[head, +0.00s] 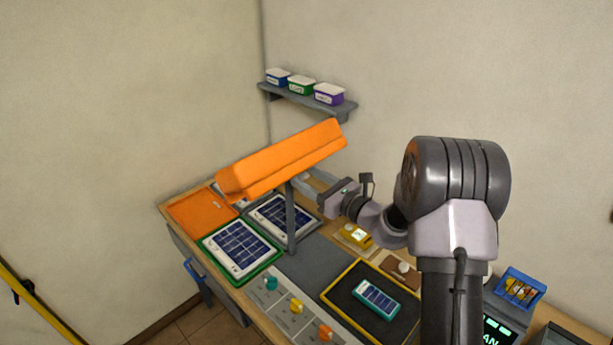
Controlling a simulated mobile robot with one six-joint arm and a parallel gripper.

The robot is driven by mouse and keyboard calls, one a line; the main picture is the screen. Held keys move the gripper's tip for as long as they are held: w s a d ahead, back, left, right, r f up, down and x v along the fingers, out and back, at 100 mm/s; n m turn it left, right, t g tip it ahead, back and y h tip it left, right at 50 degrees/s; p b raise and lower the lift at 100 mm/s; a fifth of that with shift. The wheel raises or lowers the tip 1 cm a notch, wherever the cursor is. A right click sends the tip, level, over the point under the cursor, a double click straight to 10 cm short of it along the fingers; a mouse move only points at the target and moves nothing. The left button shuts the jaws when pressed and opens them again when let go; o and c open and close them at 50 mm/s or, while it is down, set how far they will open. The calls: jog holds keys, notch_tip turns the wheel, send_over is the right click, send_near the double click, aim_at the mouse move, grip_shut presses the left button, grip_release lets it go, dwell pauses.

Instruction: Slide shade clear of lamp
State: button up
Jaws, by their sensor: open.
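A long orange shade (282,160) sits tilted at the top of a grey upright post (291,222) over the workbench, its right end higher in the picture. The post looks like the lamp's stand; any lamp under the shade is hidden from this side. My gripper (311,182) reaches in from the right, just below the shade's right half and close to the post. Its jaws are open. I cannot tell whether a finger touches the shade or the post.
A small panel (377,298) lies in a yellow-edged tray (333,305). Knobs (297,306) line the front. A wall shelf (310,101) holds three tubs.

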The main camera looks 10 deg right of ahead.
grip_shut()
dwell(1.4)
